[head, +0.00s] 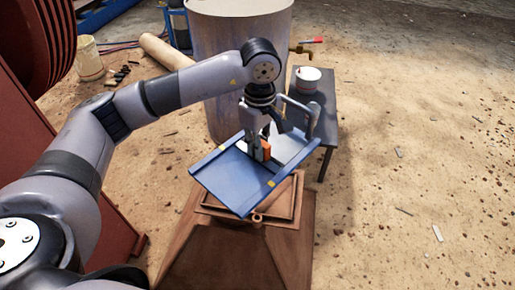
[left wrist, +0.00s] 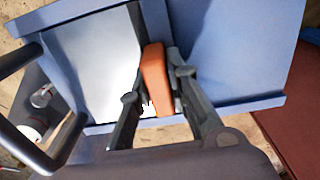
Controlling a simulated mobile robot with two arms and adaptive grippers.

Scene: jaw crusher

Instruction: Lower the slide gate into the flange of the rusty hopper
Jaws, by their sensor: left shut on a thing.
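The slide gate (head: 235,178) is a blue plate with raised side rails and yellow marks. It hangs tilted over the rusty hopper (head: 225,255), turned relative to the square flange (head: 288,207) on top, and hides much of that flange. My left gripper (head: 259,150) is shut on the gate's orange grip (head: 266,149). In the left wrist view, the fingers close on both sides of the orange grip (left wrist: 155,80), with the blue gate (left wrist: 235,45) behind. A gap between gate and flange is hard to judge. My right gripper is out of view.
A large drum (head: 215,95) stands behind the hopper. A dark table (head: 322,120) with a white can (head: 308,80) is close behind the gate. Red machinery (head: 40,130) flanks the left. Open sandy ground (head: 420,170) lies to the right.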

